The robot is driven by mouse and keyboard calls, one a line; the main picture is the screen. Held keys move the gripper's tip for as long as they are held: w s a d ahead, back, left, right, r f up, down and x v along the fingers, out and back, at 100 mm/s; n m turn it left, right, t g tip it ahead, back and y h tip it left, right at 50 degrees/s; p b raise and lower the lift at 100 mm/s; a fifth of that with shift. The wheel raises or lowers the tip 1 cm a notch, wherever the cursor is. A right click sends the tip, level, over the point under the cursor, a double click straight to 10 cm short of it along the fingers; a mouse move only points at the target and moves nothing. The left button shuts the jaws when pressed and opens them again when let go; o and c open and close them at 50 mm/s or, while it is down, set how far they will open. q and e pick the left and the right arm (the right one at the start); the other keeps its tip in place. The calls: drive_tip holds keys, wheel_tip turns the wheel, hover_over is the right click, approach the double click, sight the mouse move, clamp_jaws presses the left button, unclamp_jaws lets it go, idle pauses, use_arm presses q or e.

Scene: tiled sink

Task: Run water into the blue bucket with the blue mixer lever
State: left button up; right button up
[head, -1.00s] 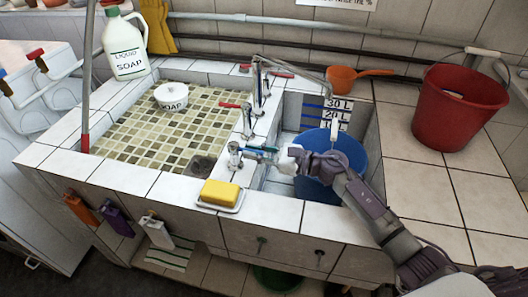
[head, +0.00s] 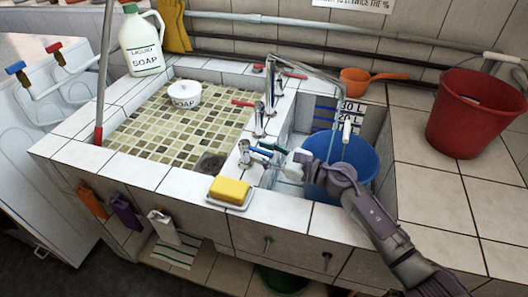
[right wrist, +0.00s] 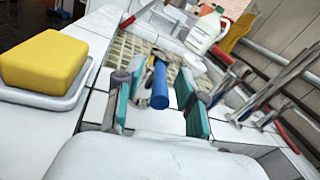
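The blue bucket (head: 361,158) stands in the narrow right basin under the long spout (head: 318,72); my right arm hides part of it. Whether water is running from the spout is unclear. The chrome mixer (head: 245,150) sits on the tiled ledge left of that basin, with its blue lever (head: 260,151) pointing right. My right gripper (head: 272,154) is at the lever. In the right wrist view, the blue lever (right wrist: 160,86) lies between the teal fingertips (right wrist: 158,108), with gaps on both sides, so the gripper is open around it. My left gripper is out of view.
An orange scoop (head: 366,78) and a red bucket (head: 470,125) are on the right tiles. The tiled left basin holds a soap bowl (head: 184,94).

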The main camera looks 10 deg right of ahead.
drive_tip(key=shift+d, duration=0.1)
drive_tip(key=v, duration=1.1)
drive_tip(key=shift+s+d, duration=0.25)
drive_tip(key=shift+s, duration=0.05)
idle(4.4)
